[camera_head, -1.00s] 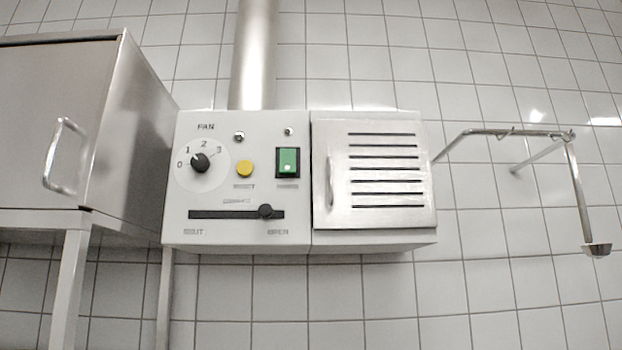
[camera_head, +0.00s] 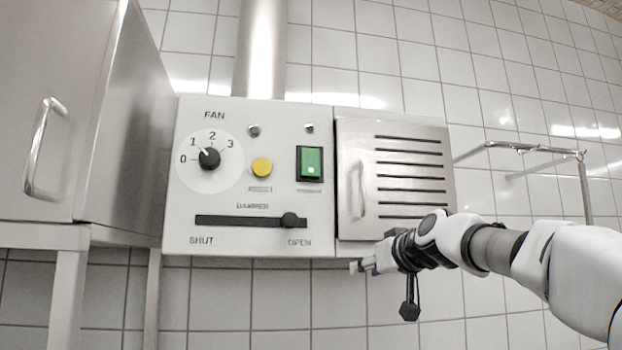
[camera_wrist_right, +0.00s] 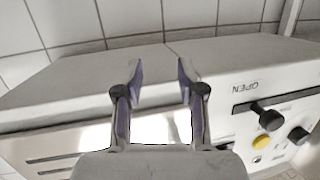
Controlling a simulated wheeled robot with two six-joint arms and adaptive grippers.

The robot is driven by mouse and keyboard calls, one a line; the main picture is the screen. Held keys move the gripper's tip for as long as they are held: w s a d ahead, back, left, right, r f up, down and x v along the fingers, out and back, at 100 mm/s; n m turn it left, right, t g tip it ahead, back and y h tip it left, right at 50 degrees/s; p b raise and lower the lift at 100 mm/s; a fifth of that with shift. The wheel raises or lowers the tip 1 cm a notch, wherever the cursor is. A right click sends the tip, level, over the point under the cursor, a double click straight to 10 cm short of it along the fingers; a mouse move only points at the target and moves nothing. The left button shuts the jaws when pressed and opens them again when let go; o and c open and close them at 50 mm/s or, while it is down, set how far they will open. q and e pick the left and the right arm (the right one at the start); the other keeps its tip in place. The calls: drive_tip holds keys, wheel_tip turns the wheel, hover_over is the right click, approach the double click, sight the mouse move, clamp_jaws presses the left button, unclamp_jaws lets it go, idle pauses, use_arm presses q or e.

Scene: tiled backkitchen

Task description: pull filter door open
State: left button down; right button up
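The filter door (camera_head: 410,175) is a metal panel with dark slots on the right half of the white wall unit. It looks shut. Its vertical bar handle (camera_head: 357,190) is at the door's left edge. My right gripper (camera_head: 362,267) is just below the door's lower left corner in the head view, apart from the handle. In the right wrist view my right gripper (camera_wrist_right: 158,70) is open with nothing between its fingers, and part of the slotted door (camera_wrist_right: 60,150) shows at the lower left. The handle is not visible there. My left gripper is not in view.
The control panel (camera_head: 190,215) carries a fan dial (camera_head: 209,158), yellow button (camera_head: 262,167), green switch (camera_head: 310,163) and damper slider (camera_head: 290,220), which is near OPEN. A steel cabinet (camera_head: 130,130) stands left. A metal wall rack (camera_head: 520,148) is at right.

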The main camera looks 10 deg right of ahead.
sight(364, 188)
drive_tip(key=s+r+t+p, duration=0.1)
drive_tip(key=s+r, duration=0.4)
drive_tip(key=r, duration=0.3)
drive_tip(key=s+r+t, duration=0.1)
drive_tip(key=s+r, duration=0.4)
drive_tip(key=r, duration=0.3)
drive_tip(key=p+x, duration=0.7)
drive_tip(key=shift+a, duration=0.2)
drive_tip(key=shift+w, duration=0.3)
drive_tip(key=shift+w+d+f, duration=0.2)
drive_tip(key=shift+w+f, duration=0.15)
drive_tip(key=shift+w, duration=0.15)
drive_tip(key=shift+s+a+r, duration=0.1)
drive_tip(key=shift+s, duration=0.05)
clamp_jaws()
